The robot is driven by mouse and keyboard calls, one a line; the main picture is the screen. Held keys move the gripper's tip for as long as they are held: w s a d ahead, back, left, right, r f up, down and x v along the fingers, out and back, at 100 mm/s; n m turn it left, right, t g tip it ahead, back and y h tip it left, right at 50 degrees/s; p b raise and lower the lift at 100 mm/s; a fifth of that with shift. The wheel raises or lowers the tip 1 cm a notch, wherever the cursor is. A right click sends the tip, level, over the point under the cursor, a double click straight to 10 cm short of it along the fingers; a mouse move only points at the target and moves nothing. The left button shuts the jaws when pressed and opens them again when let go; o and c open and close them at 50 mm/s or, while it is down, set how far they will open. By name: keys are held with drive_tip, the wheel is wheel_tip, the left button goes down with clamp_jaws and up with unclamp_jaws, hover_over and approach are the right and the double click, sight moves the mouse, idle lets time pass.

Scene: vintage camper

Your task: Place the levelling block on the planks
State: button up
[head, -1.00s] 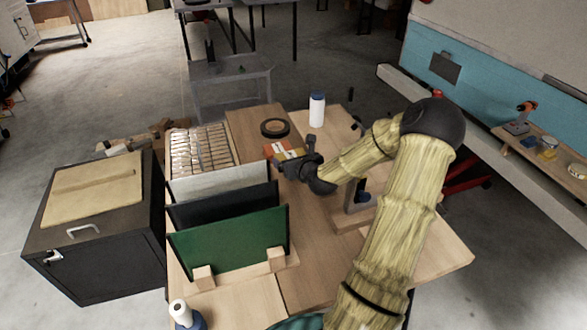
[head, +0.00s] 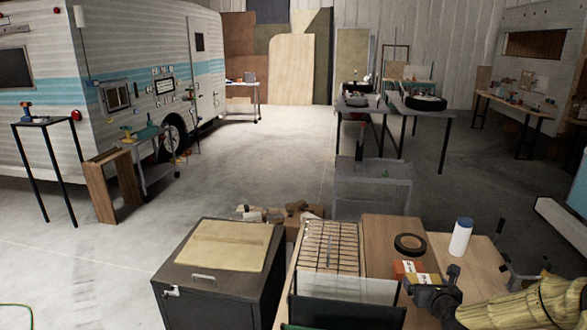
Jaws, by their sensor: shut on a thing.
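My gripper (head: 430,290) is at the lower right, over the wooden bench. It is shut on an orange-red block with a pale label (head: 405,268), which seems to be the levelling block. The block is just left of the gripper, close to the bench top; I cannot tell whether it touches it. My gripper hides part of the block. Several rough timber pieces (head: 283,212) lie behind the dark cabinet. They may be the planks, but I cannot tell for sure.
A dark ring (head: 410,244) and a white bottle (head: 461,237) stand near the block on the bench (head: 381,235). A slotted rack (head: 329,245) and dark cabinet (head: 222,265) are to the left. A camper (head: 150,60) stands beyond open floor.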

wheel_tip(320, 180, up, 21)
drive_tip(key=p, duration=2)
drive_tip(key=shift+p, duration=0.3)
